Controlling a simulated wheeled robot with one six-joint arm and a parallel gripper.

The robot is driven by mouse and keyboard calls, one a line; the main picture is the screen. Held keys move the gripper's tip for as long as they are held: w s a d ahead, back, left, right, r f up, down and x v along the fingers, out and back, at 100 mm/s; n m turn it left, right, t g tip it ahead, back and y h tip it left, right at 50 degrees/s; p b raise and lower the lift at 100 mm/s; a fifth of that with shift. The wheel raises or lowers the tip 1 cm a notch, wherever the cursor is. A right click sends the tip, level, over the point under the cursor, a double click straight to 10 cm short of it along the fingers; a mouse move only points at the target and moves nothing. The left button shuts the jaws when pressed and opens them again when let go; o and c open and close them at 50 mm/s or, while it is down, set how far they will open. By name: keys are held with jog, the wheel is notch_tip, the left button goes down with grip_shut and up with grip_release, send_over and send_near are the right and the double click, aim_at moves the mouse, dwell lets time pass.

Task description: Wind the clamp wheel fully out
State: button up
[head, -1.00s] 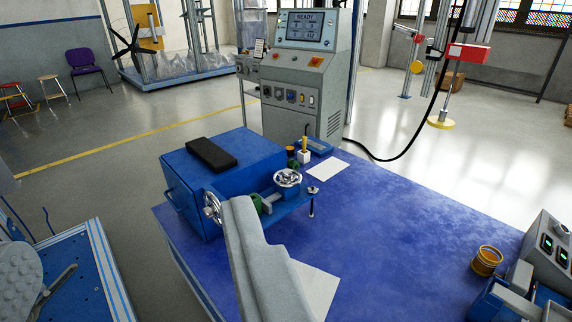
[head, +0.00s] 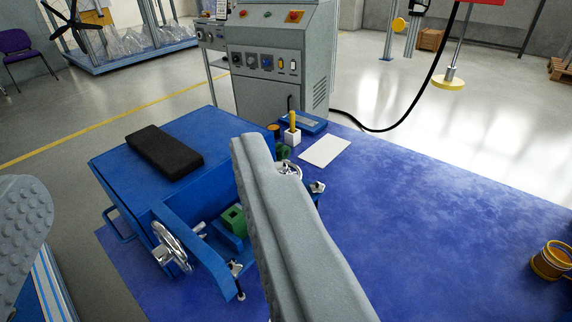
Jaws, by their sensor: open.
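A blue fixture (head: 125,165) with a box-like body stands on the blue bench top. A chrome handwheel (head: 172,247) is on its near left side. A second chrome wheel (head: 291,168) at the right is partly hidden behind my grey arm. The frames do not show which one is the clamp wheel. A green block (head: 234,219) sits in the fixture between blue plates, partly covered by my arm. A small silver handle (head: 236,267) is at its near end. My arm crosses the middle over the fixture; no gripper fingers can be made out.
A black pad (head: 165,150) lies on the fixture. Behind are a white sheet (head: 325,151), a yellow-handled tool (head: 292,125) and a grey control cabinet (head: 275,65). An orange-banded ring stack (head: 553,260) is at the right. The bench top (head: 430,220) between is clear.

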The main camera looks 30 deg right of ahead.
jog(key=w+d+f+m+h, duration=0.1)
jog(key=w+d+f, duration=0.3)
jog(key=w+f, duration=0.35)
jog(key=w+d+f+h, duration=0.1)
jog(key=w+d+f, duration=0.2)
jog(key=w+f, duration=0.4)
jog(key=m+g+h, duration=0.1)
jog(key=h, duration=0.1)
send_near(280, 171)
jog(key=x, duration=1)
jog(key=shift+w+d, duration=0.1)
jog(key=c, duration=1)
